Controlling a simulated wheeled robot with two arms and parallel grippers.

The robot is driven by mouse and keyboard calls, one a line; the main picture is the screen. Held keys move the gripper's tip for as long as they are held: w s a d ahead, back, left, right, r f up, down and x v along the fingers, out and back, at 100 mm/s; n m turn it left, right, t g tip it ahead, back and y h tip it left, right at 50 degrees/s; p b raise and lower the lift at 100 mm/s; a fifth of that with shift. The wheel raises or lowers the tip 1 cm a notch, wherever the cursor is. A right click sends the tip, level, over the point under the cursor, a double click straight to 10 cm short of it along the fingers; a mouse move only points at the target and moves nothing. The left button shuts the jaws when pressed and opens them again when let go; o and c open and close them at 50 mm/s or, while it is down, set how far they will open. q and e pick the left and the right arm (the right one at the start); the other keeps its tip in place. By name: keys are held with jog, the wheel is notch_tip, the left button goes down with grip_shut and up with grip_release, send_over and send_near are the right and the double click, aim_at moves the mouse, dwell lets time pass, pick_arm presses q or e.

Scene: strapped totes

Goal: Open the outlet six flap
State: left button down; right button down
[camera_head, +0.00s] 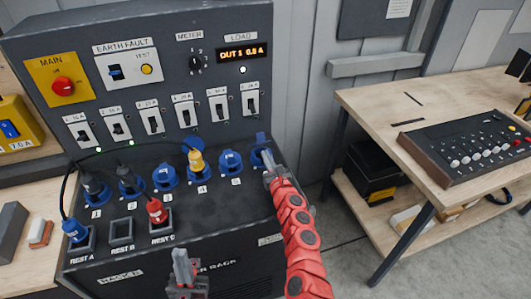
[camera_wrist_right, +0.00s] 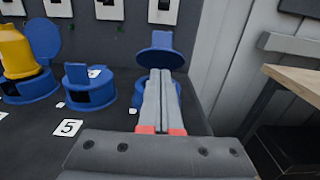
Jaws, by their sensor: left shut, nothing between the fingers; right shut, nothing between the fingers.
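Outlet six is the rightmost blue round outlet (camera_head: 257,158) on the rack's sloping top. Its blue flap (camera_wrist_right: 160,58) is raised off the base in the right wrist view, tilted up with its tab (camera_wrist_right: 162,39) at the top. The base (camera_wrist_right: 143,95) shows below it, partly hidden by my fingers. My right gripper (camera_head: 268,174) is shut and empty; its fingertips (camera_wrist_right: 162,75) are at the front edge of the flap, and I cannot tell whether they touch it. My left gripper (camera_head: 182,258) is shut and empty, low in front of the rack.
Outlet five (camera_head: 231,162) beside it has its flap down. A yellow plug (camera_head: 196,160) sits in outlet four, whose flap (camera_wrist_right: 42,38) stands up. Black plugs fill outlets one and two. A red plug (camera_head: 156,211) and a blue plug (camera_head: 75,230) stand in rests. A workbench (camera_head: 370,110) is at right.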

jog(key=shift+w+a+r, duration=0.2)
jog(key=shift+w+r, duration=0.5)
jog(key=shift+r, duration=0.1)
